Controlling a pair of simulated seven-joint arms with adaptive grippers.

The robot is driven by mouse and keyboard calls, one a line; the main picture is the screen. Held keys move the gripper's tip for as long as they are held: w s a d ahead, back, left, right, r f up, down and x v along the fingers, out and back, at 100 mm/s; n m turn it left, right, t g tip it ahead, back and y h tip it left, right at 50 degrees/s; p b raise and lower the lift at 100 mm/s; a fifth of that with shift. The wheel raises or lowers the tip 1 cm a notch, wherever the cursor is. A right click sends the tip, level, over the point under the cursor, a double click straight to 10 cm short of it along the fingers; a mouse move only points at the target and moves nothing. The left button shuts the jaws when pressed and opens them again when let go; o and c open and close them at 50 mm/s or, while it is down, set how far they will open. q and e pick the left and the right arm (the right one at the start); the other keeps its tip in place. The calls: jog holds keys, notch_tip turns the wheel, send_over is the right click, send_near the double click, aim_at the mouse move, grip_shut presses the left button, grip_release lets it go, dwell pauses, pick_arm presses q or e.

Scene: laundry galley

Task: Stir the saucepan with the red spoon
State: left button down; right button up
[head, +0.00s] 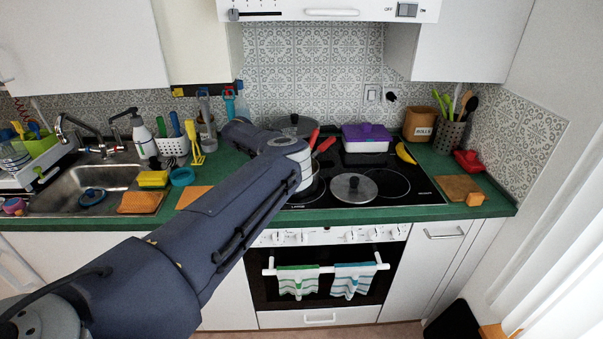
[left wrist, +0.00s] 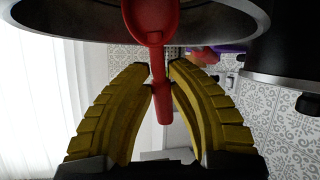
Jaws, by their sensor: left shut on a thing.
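A metal saucepan (head: 314,192) stands on the left part of the black hob, largely hidden behind my left arm in the head view. Its rim and side (left wrist: 225,22) fill the top of the left wrist view. A red spoon (left wrist: 162,100) crosses in front of the saucepan there, with a scoop-like end at the top. My left gripper (left wrist: 161,70) has its yellow fingers shut around the spoon's red shaft. In the head view the gripper is hidden behind the arm. Red pieces (head: 326,145) show just beyond the wrist; which belongs to the spoon is unclear. My right gripper is out of view.
A loose lid (head: 354,188) lies on the hob to the right of the saucepan. A purple-lidded casserole (head: 367,134) and a banana (head: 405,153) are behind it. A utensil holder (head: 448,135) and wooden board (head: 458,187) stand right. The sink (head: 75,188) is left.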

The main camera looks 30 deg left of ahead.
aim_at(314, 129)
pick_arm(q)
jog(key=shift+w+d+r, duration=0.3)
jog(key=shift+w+r, duration=0.2)
jog(key=shift+r, duration=0.7)
jog(key=shift+w+d+r, duration=0.25)
jog(key=shift+w+r, duration=0.3)
jog(key=shift+r, duration=0.65)
jog(key=shift+w+d+r, duration=0.3)
jog(key=shift+w+r, duration=0.2)
jog(key=shift+r, duration=0.7)
jog(key=shift+r, duration=0.15)
jog(key=shift+r, duration=2.35)
